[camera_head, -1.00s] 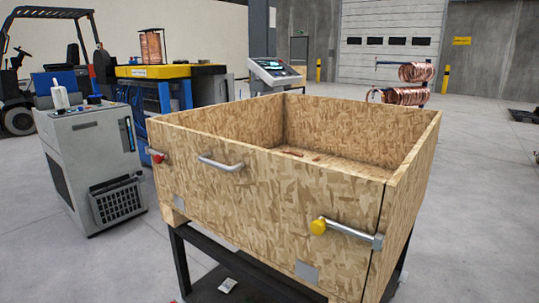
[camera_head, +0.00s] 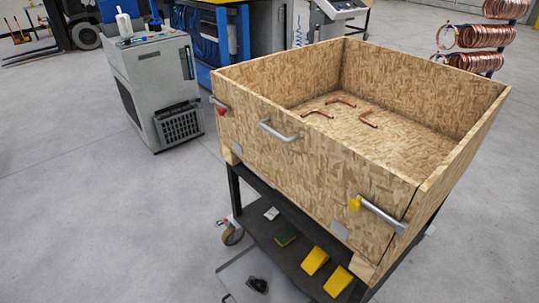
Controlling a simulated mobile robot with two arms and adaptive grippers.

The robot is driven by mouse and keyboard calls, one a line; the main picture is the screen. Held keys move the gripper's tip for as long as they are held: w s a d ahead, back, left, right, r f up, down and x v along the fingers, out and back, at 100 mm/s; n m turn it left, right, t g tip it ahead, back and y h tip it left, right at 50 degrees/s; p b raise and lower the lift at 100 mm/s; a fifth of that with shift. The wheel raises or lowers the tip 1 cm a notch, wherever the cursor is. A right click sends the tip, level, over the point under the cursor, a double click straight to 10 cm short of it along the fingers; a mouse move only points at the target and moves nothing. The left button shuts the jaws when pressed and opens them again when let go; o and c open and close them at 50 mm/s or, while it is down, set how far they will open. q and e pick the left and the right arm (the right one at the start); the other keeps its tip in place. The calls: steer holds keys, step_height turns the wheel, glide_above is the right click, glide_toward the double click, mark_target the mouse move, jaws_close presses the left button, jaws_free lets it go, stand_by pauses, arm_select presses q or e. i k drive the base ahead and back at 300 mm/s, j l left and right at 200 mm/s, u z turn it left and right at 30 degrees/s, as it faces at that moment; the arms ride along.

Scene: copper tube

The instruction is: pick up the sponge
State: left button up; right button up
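A small green block with a yellow edge, which looks like the sponge (camera_head: 286,236), lies on the dark lower shelf (camera_head: 270,229) of the cart under the wooden box. It is between a small white item (camera_head: 271,213) and two yellow pieces (camera_head: 315,260). Neither of my grippers is in view.
The chipboard box (camera_head: 300,150) stands above the shelf, with several copper pieces (camera_head: 341,101) inside. A handle (camera_head: 278,131) and a yellow-ended bar (camera_head: 380,213) stick out in front. A grey machine (camera_head: 155,85) stands back left. Floor at left is clear.

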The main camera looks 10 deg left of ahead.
mark_target(283, 238)
steer(key=k+l+u, duration=0.1)
steer(key=k+u, duration=0.45)
steer(key=u, duration=0.15)
